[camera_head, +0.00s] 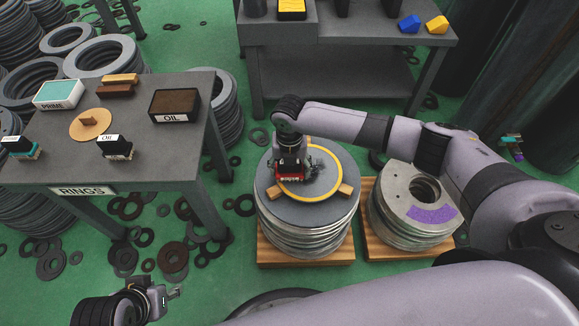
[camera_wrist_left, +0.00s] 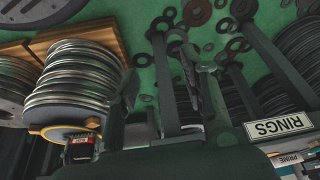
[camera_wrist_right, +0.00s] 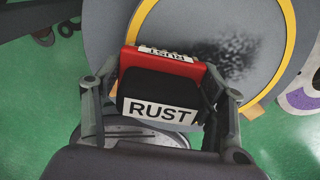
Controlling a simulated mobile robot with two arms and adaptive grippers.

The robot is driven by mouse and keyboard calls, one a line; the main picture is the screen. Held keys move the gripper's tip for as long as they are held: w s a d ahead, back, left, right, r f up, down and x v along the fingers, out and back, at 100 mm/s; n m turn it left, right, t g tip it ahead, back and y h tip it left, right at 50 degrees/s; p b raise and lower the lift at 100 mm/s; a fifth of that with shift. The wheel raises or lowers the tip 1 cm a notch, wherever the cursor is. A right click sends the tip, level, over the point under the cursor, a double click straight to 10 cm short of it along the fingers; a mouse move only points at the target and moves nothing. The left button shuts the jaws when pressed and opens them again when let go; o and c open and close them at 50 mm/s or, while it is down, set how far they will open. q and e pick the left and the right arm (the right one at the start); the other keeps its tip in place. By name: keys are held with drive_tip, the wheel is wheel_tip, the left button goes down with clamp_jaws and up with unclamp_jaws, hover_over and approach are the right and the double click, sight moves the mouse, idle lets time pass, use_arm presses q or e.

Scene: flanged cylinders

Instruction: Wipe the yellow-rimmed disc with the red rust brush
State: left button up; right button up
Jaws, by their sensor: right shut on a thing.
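The yellow-rimmed disc (camera_head: 300,211) lies on top of a stack of metal rings; it is grey with a yellow ring on its face. The right wrist view shows a dark speckled smudge (camera_wrist_right: 236,55) on the disc (camera_wrist_right: 182,35). My right gripper (camera_head: 290,168) is shut on the red rust brush (camera_wrist_right: 160,85), labelled RUST. The brush is over the left part of the disc; I cannot tell whether its underside touches. My left gripper (camera_head: 168,294) is low at the left, empty, with its fingers (camera_wrist_left: 168,90) apart.
The disc's stack stands on a wooden pallet (camera_head: 305,257). A second stack (camera_head: 395,190) with a purple patch stands to its right. The RINGS table (camera_head: 150,158) at left holds PRIME and OIL items. A grey bench (camera_head: 335,32) is behind.

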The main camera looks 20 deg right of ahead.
drive_tip(key=shift+f, duration=0.3)
